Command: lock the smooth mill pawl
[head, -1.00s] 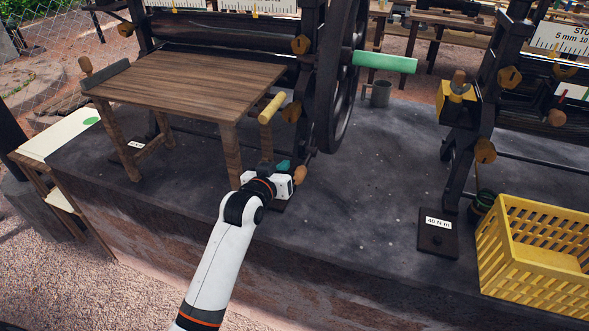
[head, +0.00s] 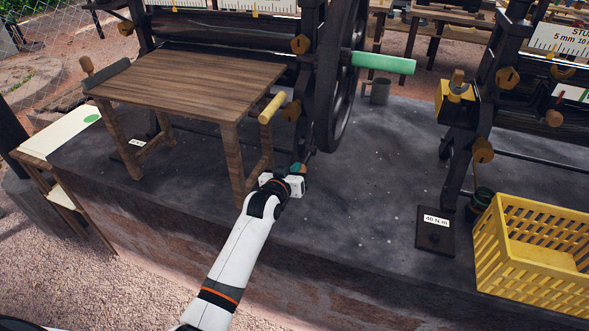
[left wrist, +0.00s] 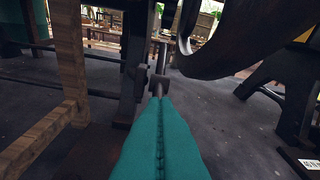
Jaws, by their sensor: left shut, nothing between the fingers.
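The left mill (head: 332,90) stands behind a wooden table, with a large dark wheel on its right side. My left gripper (head: 297,170) is low at the foot of this mill, right of the table's front leg. Its teal fingers (left wrist: 160,125) are shut with nothing between them. In the left wrist view, a dark metal rod with a collar (left wrist: 158,84) stands just beyond the fingertips; I cannot tell whether they touch. A small wooden knob there is mostly hidden by the gripper in the head view. I cannot tell for certain which part is the pawl.
The wooden table (head: 190,85) stands close to the left of my gripper. A green roller handle (head: 384,63) sticks out above right. A second mill (head: 485,120), a plate marked 40 N m (head: 437,236) and a yellow crate (head: 530,255) are at right. The grey floor between is clear.

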